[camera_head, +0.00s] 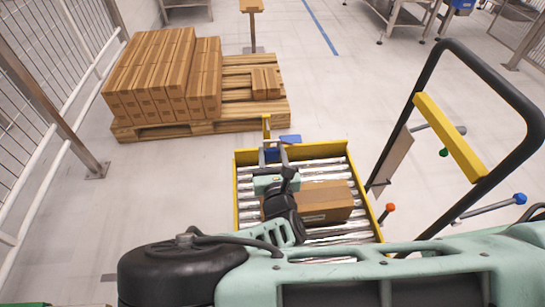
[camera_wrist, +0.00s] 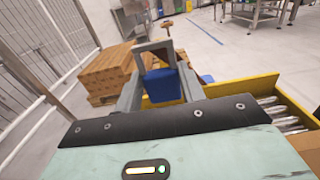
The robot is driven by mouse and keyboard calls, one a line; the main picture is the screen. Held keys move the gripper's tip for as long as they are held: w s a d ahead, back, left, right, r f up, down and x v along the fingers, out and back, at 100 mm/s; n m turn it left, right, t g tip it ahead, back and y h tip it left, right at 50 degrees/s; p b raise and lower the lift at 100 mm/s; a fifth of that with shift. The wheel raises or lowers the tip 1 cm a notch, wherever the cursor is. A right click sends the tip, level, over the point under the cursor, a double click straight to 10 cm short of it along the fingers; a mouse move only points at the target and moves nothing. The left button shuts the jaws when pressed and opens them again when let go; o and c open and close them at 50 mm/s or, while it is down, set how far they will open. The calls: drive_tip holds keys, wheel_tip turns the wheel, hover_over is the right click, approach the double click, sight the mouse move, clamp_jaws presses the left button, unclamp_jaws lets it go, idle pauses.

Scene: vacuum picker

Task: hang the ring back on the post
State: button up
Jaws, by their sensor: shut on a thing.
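My gripper (camera_wrist: 153,47) shows in the wrist view with its grey fingers drawn together at the tips. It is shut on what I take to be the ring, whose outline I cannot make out. A blue piece (camera_wrist: 163,86) shows between the fingers. In the head view the gripper (camera_head: 270,143) is over the far edge of the yellow-framed roller bed. A thin yellow piece (camera_head: 266,124) shows just past the fingertips. A post (camera_head: 252,30) with a flat tan top stands on the floor beyond, apart from the gripper; it also shows in the wrist view (camera_wrist: 167,25).
A brown carton (camera_head: 325,200) lies on the roller bed (camera_head: 238,195). Stacked cartons stand on a wooden pallet (camera_head: 240,120) at the back left. A black handle frame (camera_head: 515,95) with coloured knobs rises at right. A mesh fence runs along the left.

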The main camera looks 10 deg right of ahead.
drive_tip(key=shift+w+f+b, duration=0.15)
drive_tip(key=shift+f+b, duration=0.35)
drive_tip(key=shift+w+f+b, duration=0.15)
drive_tip(key=shift+f+b, duration=0.3)
drive_tip(key=shift+f, duration=0.05)
drive_tip(key=w+b, duration=0.1)
drive_tip(key=w, duration=0.2)
drive_tip(key=w+b, duration=0.1)
drive_tip(key=w, duration=0.2)
drive_tip(key=w+b, duration=0.2)
drive_tip(key=w, duration=0.2)
drive_tip(key=shift+f, duration=0.4)
drive_tip(key=shift+f, duration=0.15)
drive_tip(key=o, duration=1.8)
drive_tip(key=shift+s, duration=0.1)
